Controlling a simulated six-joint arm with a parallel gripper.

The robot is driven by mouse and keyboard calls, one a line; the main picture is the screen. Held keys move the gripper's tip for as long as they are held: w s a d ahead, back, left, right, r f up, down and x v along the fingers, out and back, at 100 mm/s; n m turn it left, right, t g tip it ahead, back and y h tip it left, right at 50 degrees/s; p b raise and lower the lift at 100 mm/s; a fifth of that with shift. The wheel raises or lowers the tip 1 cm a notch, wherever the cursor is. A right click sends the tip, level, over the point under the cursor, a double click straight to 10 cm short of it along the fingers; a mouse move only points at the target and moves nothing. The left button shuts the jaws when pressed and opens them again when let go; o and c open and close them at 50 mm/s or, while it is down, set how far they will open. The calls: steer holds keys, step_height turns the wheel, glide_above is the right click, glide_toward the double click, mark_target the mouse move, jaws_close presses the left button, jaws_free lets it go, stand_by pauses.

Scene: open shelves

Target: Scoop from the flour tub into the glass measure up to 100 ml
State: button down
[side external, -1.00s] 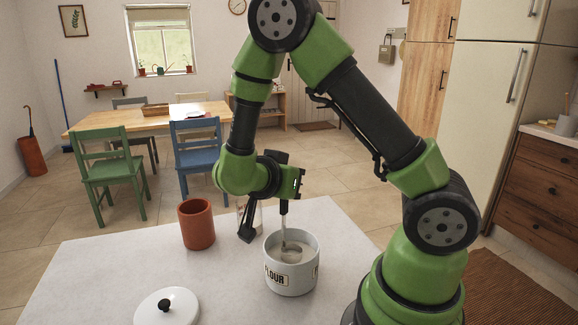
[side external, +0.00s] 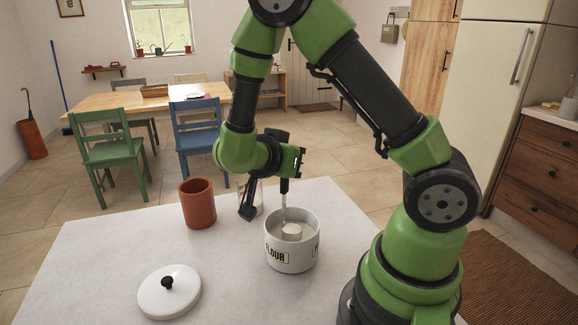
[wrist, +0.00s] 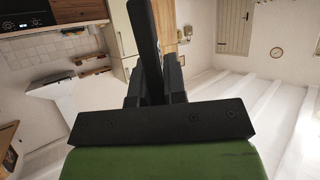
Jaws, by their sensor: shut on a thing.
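The white flour tub (side external: 291,258), labelled FLOUR, stands open on the table with pale flour inside. My gripper (side external: 284,184) is above it, shut on the upright handle of a scoop (side external: 284,212). The scoop's bowl (side external: 291,231) is inside the tub and looks white and full; whether it touches the flour is unclear. The glass measure (side external: 261,199) stands behind the tub to the left, mostly hidden by my gripper, so its contents cannot be read.
A terracotta pot (side external: 197,204) stands left of the glass measure. The white lid with a black knob (side external: 169,293) lies at the front left. The white table (side external: 110,255) is clear at the left and along the right back. Dining furniture is far behind.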

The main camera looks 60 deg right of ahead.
step_height(320, 180, up, 11)
steer(key=shift+d+f, duration=0.15)
steer(key=shift+d, duration=0.3)
stand_by(0.5)
steer(key=shift+w, duration=0.15)
steer(key=shift+w+d+f+h, duration=0.45)
steer(key=shift+w+d, duration=1)
steer(key=shift+w, duration=2.2)
steer(key=shift+w+d+f+h, duration=0.45)
steer(key=shift+w+d, duration=1)
steer(key=shift+w, duration=2.2)
steer(key=s+f+m+t, duration=0.3)
steer(key=s+m, duration=0.3)
steer(key=s, duration=0.2)
steer(key=s+f+m+t+h, duration=0.1)
steer(key=s+f+m+t, duration=0.2)
steer(key=s+f+m, duration=0.2)
steer(key=shift+s+m+h, duration=0.3)
steer(key=shift+s+m, duration=0.4)
steer(key=shift+s, duration=0.85)
